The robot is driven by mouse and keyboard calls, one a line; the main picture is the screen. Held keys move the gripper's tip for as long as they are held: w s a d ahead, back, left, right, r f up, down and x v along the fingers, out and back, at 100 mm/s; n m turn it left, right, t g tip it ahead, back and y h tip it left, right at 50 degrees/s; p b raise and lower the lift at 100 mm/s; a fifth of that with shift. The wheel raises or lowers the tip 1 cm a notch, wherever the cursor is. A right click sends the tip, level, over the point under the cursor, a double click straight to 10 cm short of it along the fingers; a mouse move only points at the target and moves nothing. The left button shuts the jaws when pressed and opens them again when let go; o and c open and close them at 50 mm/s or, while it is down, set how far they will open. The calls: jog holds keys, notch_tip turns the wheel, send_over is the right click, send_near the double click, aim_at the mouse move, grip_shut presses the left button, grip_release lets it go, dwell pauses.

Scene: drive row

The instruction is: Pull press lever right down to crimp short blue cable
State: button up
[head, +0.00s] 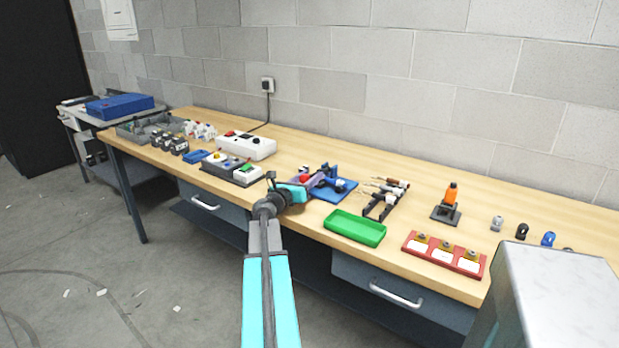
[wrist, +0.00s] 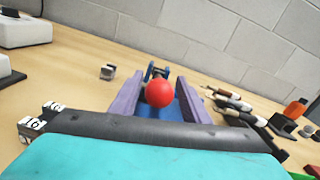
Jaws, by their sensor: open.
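The crimp press has a blue base (head: 341,189) and a lever ending in a red ball knob (head: 305,178). The red knob (wrist: 159,93) is central in the wrist view, with dark blue press parts (wrist: 156,72) behind it. My gripper (wrist: 160,82) is open, its two purple fingers standing left and right of the knob. Gaps show beside the knob, and I cannot tell whether a finger touches it. In the head view my gripper (head: 308,182) reaches over the press from the front left and hides part of it. I cannot make out the short blue cable.
A green tray (head: 355,228) and a rack of tools (head: 384,197) stand right of the press. A red block with labels (head: 444,255) is further right. A switch box (head: 232,169) and a white power strip (head: 246,146) are on the left. A wall runs behind.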

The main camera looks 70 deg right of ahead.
grip_shut()
jog(key=shift+a+f+b, duration=0.1)
jog(key=shift+f+b, duration=0.3)
jog(key=shift+f, duration=0.95)
grip_release()
jog(key=shift+a+r, duration=0.1)
jog(key=v, duration=1.2)
jog(key=shift+a+b, duration=0.35)
jog(key=shift+w+a, duration=0.15)
jog(key=shift+a, duration=0.25)
